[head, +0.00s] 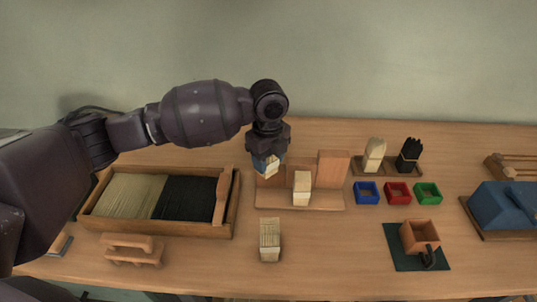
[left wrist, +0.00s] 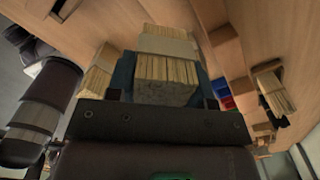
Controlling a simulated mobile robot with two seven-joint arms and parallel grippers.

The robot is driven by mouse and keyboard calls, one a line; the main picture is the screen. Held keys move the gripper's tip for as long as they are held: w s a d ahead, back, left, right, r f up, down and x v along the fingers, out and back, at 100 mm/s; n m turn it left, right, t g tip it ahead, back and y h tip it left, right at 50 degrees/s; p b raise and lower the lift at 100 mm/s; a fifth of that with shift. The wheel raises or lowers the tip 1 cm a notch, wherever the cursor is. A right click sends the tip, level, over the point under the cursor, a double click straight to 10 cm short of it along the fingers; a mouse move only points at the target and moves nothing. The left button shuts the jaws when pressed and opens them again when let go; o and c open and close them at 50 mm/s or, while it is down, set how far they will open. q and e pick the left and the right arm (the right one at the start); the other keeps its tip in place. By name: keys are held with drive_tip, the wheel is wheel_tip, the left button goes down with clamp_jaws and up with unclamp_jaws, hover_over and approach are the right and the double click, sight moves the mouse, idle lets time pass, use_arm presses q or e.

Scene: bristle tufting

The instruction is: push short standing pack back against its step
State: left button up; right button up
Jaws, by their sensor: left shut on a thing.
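My left gripper (head: 267,168) is shut on a pale bristle pack (head: 271,166), over the left end of the stepped wooden stand (head: 325,207). In the left wrist view its blue fingers (left wrist: 122,76) lie either side of the pack's bristle ends (left wrist: 168,70). Whether this pack touches the stand or its step is hidden. Another pale pack (head: 302,187) with a white band stands upright on the stand's middle, right of my gripper. A third pale pack (head: 270,240) stands on the table in front of the stand. My right gripper is out of view.
A wooden tray (head: 236,210) of pale and black bristles lies at left. Blue (head: 366,192), red (head: 398,192) and green (head: 428,193) boxes sit right of the stand. Behind them a rack holds pale (head: 375,150) and black (head: 409,152) tufts. The table between stand and green mat (head: 397,258) is clear.

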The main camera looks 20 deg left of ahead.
use_arm(q)
drive_tip(key=shift+f+b, duration=1.4)
drive_tip(key=shift+f, duration=4.3)
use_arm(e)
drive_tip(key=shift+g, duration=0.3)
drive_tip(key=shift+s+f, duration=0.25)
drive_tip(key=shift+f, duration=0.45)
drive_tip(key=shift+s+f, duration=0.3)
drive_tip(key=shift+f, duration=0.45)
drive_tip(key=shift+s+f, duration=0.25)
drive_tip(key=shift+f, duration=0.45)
use_arm(q)
drive_tip(key=shift+w+a, duration=0.1)
drive_tip(key=shift+w, duration=0.3)
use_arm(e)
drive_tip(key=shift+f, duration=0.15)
use_arm(q)
drive_tip(key=o, duration=1)
drive_tip(key=shift+s+r, duration=0.1)
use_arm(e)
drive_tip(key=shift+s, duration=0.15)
use_arm(q)
drive_tip(key=shift+r, duration=0.1)
